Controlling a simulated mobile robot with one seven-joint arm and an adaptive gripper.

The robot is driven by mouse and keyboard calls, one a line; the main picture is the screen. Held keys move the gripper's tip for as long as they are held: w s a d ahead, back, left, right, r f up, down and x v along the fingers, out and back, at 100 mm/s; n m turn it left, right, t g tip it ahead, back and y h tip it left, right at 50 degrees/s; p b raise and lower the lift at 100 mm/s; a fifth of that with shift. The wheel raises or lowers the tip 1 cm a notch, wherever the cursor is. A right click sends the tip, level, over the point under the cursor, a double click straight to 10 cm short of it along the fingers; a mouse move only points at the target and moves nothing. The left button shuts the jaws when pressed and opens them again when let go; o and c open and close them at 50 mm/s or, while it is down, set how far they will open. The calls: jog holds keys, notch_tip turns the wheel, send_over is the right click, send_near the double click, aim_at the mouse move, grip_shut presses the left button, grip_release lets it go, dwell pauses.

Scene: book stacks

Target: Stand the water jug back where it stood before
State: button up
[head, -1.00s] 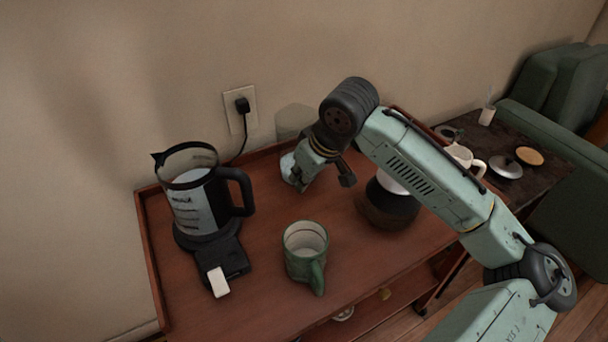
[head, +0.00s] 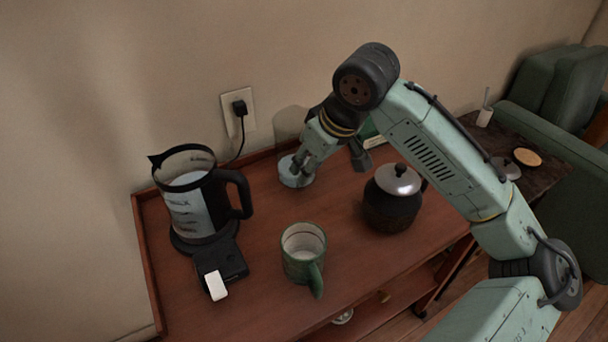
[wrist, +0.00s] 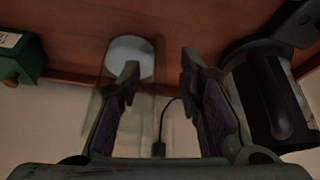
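The clear water jug (head: 288,170) stands upright at the back of the wooden cart top (head: 240,290), near the wall, with pale water low in it. In the wrist view its pale round water area (wrist: 130,48) shows behind my left fingertip. My gripper (head: 331,165) is at the jug's right side in the head view and hides part of it. In the wrist view my gripper (wrist: 158,72) has its two fingers well apart, with nothing clearly gripped between them. Whether a finger touches the jug I cannot tell.
A glass kettle (head: 195,205) stands left on its black base. A green mug (head: 303,255) is at the front, a dark pot with a silver lid (head: 390,208) to the right. A green box (wrist: 14,55) is left in the wrist view. A plug (head: 240,107) and cord are on the wall.

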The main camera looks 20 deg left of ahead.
jog(key=v, duration=0.5)
jog(key=shift+s+d+r, duration=0.1)
jog(key=shift+d+r, duration=0.05)
jog(key=shift+r, duration=0.25)
dwell(1.2)
